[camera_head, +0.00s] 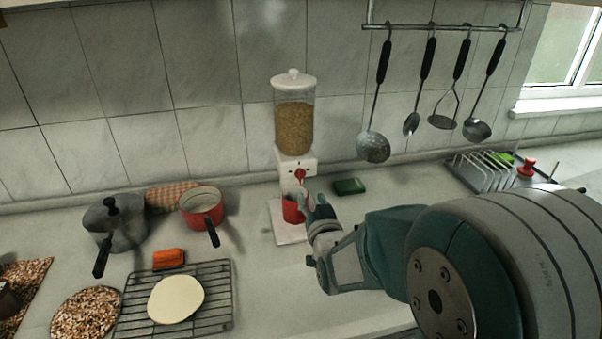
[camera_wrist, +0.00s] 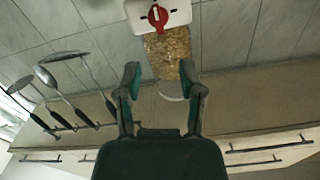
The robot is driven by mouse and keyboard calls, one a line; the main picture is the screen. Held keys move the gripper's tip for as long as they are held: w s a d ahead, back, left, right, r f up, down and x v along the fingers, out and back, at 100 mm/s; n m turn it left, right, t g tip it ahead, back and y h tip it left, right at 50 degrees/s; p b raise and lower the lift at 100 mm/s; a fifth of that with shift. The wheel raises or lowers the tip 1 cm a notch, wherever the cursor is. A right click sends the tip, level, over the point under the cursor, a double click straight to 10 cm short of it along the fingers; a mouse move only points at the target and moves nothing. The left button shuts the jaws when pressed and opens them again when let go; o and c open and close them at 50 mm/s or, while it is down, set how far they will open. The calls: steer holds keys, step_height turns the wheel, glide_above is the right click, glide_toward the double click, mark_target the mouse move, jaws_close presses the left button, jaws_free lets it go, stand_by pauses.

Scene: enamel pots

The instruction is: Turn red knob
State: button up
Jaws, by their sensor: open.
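The red knob (camera_head: 299,175) is on the front of a white dispenser (camera_head: 298,161) with a clear canister of grain above it. In the wrist view, which is upside down, the knob (camera_wrist: 158,18) is at the top, whole and unobstructed. My gripper (camera_head: 312,199) is just in front of the dispenser, close below and right of the knob in the head view. In the wrist view my gripper (camera_wrist: 160,74) has its two fingers apart with nothing held between them. The knob lies beyond the fingertips, and I see no contact.
A red cup (camera_head: 292,210) stands on the dispenser's base, partly behind my gripper. A green sponge (camera_head: 349,186) lies right of it. A red pan (camera_head: 202,209) and a metal pot (camera_head: 118,222) stand left. Utensils (camera_head: 373,147) hang on the wall. A dish rack (camera_head: 481,172) is at right.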

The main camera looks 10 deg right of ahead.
mark_target(302, 174)
steer(key=w+n, duration=0.1)
steer(key=w, duration=0.4)
steer(key=w+n, duration=0.1)
steer(key=w, duration=0.5)
steer(key=shift+r, duration=0.1)
steer(key=shift+c, duration=0.3)
jaws_close()
